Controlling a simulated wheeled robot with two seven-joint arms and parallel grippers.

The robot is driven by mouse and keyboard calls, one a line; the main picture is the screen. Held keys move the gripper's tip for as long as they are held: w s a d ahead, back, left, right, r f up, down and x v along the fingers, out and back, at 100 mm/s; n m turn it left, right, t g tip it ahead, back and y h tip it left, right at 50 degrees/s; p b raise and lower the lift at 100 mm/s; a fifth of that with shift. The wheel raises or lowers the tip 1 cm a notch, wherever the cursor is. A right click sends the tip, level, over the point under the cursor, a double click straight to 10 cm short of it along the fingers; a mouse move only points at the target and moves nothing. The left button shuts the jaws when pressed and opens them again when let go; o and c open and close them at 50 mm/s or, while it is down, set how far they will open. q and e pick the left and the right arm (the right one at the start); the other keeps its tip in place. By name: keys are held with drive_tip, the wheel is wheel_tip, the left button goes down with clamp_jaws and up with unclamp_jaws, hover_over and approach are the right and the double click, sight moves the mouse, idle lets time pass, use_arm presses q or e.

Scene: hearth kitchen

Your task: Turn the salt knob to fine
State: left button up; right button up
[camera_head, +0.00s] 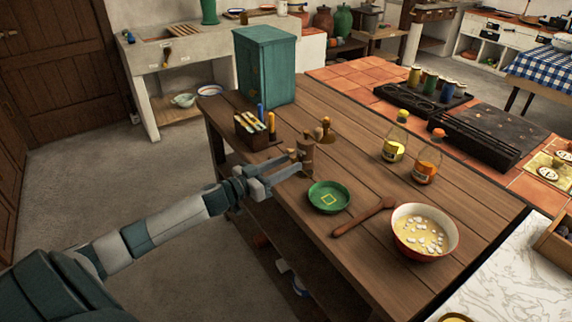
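A brown wooden mill (307,149), which looks like the salt grinder, stands upright near the left edge of the wooden table. Any fine or coarse mark on its knob is too small to read. My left gripper (301,162) reaches in from the left, its two fingers apart and at the mill. The fingers hide part of the mill's lower body, and I cannot tell whether they press on it. My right gripper is not in view.
A green dish (329,196), a wooden spoon (362,218) and a bowl of pale soup (424,231) stand nearby.

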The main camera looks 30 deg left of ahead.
use_arm(q)
clamp_jaws()
